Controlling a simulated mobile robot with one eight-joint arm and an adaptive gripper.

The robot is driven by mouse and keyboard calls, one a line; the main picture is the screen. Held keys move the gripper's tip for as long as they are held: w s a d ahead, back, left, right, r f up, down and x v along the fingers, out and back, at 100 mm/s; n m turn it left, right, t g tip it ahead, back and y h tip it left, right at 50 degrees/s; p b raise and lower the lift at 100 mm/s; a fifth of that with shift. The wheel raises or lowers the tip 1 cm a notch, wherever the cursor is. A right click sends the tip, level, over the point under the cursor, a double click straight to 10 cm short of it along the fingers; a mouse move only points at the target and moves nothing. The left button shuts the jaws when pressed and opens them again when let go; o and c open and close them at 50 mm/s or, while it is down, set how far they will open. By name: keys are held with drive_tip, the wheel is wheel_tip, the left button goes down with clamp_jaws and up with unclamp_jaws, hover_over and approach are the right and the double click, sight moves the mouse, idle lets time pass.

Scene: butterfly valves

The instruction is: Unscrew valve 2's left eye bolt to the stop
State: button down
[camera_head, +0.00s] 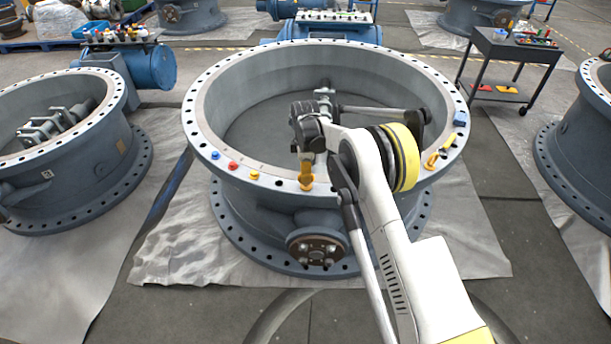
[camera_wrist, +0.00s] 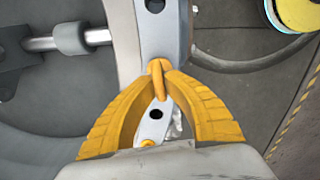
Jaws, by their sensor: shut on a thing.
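The valve in the middle of the head view (camera_head: 222,105) is a large grey-blue ring with a bolt-holed top flange. My gripper (camera_head: 306,185) is over the near part of this flange, its yellow fingers pointing down. In the wrist view my gripper (camera_wrist: 160,85) has its two curved yellow fingers closing around a yellow-orange eye bolt (camera_wrist: 158,68). The eye stands on edge between the fingertips, on the flange beside an open hole. The fingers hide its lower part and thread, so I cannot tell how far it is screwed in.
Blue (camera_head: 215,155), red (camera_head: 233,166) and yellow (camera_head: 255,175) small pieces lie on the flange to the left. Yellow pieces (camera_head: 432,160) and a blue block (camera_head: 460,119) are on its right. Another valve (camera_head: 75,165) stands left; a tool cart (camera_head: 515,45) stands back right.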

drive_tip(key=n, duration=0.4)
drive_tip(key=shift+n, duration=0.3)
drive_tip(key=n, duration=0.4)
drive_tip(key=shift+s+n, duration=0.1)
drive_tip(key=shift+n, duration=0.2)
drive_tip(key=n, duration=0.4)
drive_tip(key=shift+d+n, duration=0.1)
drive_tip(key=shift+n, duration=2.4)
drive_tip(key=c, duration=1.5)
unclamp_jaws()
drive_tip(key=shift+o, duration=0.2)
